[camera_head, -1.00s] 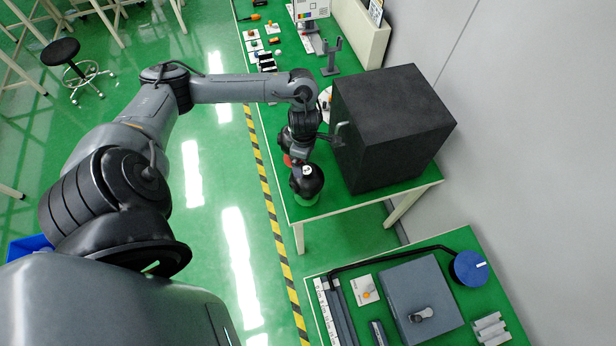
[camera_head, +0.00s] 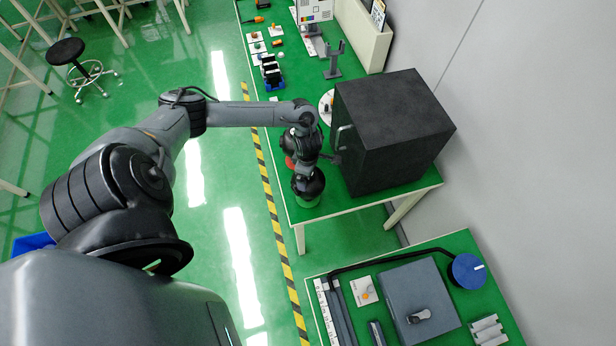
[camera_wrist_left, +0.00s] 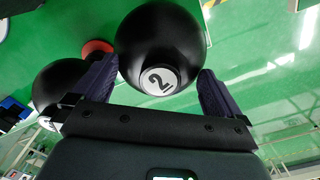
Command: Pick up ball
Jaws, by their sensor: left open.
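A black ball (camera_head: 309,188) sits at the near end of the green bench, in front of the dark box. In the left wrist view the black ball (camera_wrist_left: 165,35) is large and shows a white circle with a 2. My left gripper (camera_wrist_left: 160,66) is open, with one dark finger at each side of the ball's lower part. I cannot tell whether the fingers touch it. In the head view my left wrist is over the ball and hides its top. A second black ball (camera_wrist_left: 58,84) shows at the left of the wrist view, partly behind a finger. My right gripper is out of view.
A large dark box (camera_head: 395,130) with a handle (camera_head: 345,136) stands close right of my wrist. A red-orange round thing (camera_wrist_left: 97,47) lies near the balls. Small items and a dark rack (camera_head: 270,72) are farther along the bench. Open floor lies to the left.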

